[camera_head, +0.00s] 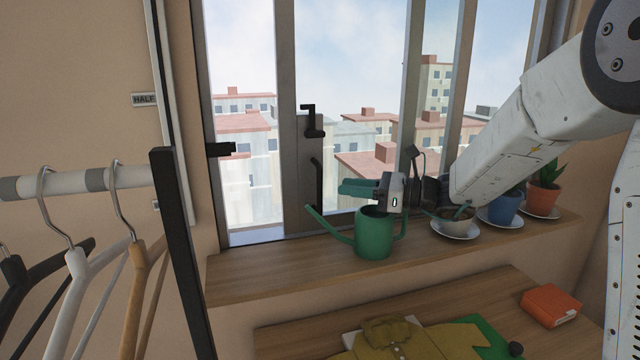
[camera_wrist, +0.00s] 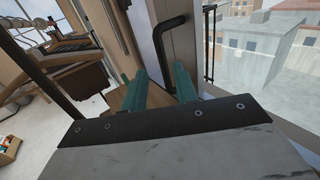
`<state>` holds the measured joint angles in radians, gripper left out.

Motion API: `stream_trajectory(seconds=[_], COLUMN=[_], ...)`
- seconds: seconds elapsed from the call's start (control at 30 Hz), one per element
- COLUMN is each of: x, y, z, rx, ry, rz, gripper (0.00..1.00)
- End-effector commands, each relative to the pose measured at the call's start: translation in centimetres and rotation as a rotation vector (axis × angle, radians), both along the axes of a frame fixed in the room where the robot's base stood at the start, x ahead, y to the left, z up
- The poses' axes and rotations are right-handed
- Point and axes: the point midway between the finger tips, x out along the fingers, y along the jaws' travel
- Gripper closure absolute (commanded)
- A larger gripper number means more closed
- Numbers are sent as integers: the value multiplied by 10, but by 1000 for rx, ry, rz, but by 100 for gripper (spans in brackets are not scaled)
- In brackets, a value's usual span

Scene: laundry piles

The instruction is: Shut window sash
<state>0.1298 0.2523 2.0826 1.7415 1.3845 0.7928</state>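The window sash has a grey upright stile (camera_head: 297,170) standing well to the right of the left window frame, with an open-looking gap between them. A black pull handle (camera_head: 316,182) and a black latch (camera_head: 312,122) are on the stile. A black catch (camera_head: 221,149) sits on the left frame. My gripper (camera_head: 342,188) points left, just right of the handle and above the watering can. In the wrist view, its two green fingers (camera_wrist: 160,75) are spread apart and empty. The handle (camera_wrist: 162,45) rises ahead of and between them; contact cannot be told.
A green watering can (camera_head: 374,236) stands on the wooden sill (camera_head: 260,268), below my gripper. A rail with hangers (camera_head: 85,182) is at left. Folded clothes (camera_head: 415,343) and an orange box (camera_head: 550,304) lie below.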

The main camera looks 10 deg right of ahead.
Motion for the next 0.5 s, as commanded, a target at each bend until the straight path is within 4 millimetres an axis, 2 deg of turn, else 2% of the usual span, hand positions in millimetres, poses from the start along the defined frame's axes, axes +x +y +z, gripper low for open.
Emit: stream_trajectory(seconds=[0.17,0.5], x=[10,29], y=[16,62], z=[0,0], rx=[13,12], ry=[6,5], rz=[-6,-6], gripper=[71,71])
